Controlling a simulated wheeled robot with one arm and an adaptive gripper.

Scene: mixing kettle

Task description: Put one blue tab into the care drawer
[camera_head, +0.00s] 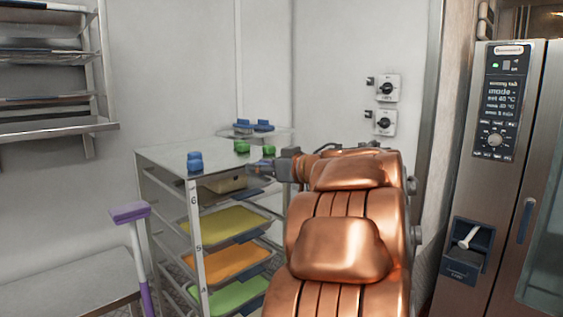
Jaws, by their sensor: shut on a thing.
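My gripper (264,166) reaches over the right part of the metal rack's top, pointing left. It is shut on a small bluish piece, which looks like a blue tab, though it is small and partly covered by the fingers. More blue tabs (263,125) sit in a small tray on the shelf behind. The care drawer (468,250) is a dark blue drawer low on the oven front at the right. It is pulled out and a white, handle-like object lies in it.
Green tabs (241,147) stand near my gripper. The rack (158,153) holds yellow, orange and green trays below. A purple-headed tool (130,212) leans at the left. The oven (535,160) fills the right side. My copper arm covers the middle.

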